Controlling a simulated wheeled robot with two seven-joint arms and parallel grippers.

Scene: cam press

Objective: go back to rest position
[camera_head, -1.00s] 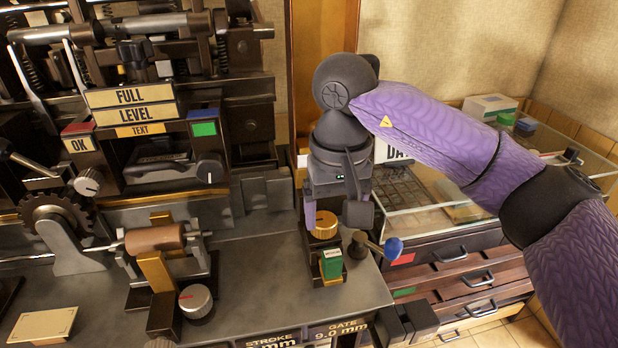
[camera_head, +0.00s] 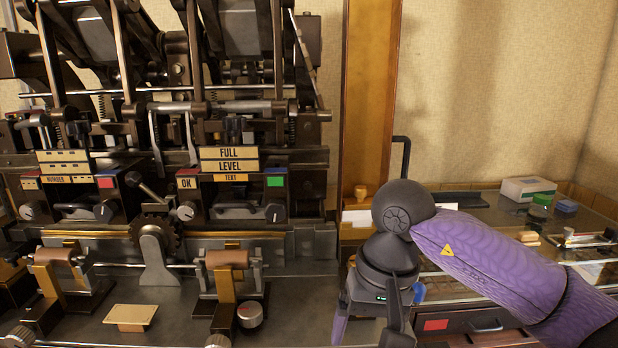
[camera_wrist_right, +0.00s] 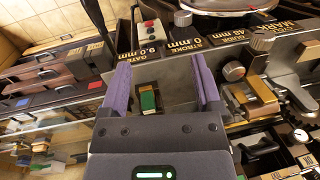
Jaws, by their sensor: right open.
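My right gripper (camera_head: 366,336) is at the lower right of the head view, with its fingers partly cut off by the bottom edge. It is open and empty, as its two spread purple fingers (camera_wrist_right: 163,82) show in the right wrist view. A green block (camera_wrist_right: 148,101) in a dark holder shows between and beyond the fingers. In the head view the arm hides that spot. The press (camera_head: 225,165), with its levers and dials, stands left of the gripper. My left gripper is not in view.
A glass-topped cabinet (camera_head: 470,268) with drawers stands to the right, under my right arm. A white box (camera_head: 527,189) and small items lie on it. A wooden post (camera_head: 369,100) rises behind the gripper. A cream plate (camera_head: 131,317) lies on the bench at front left.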

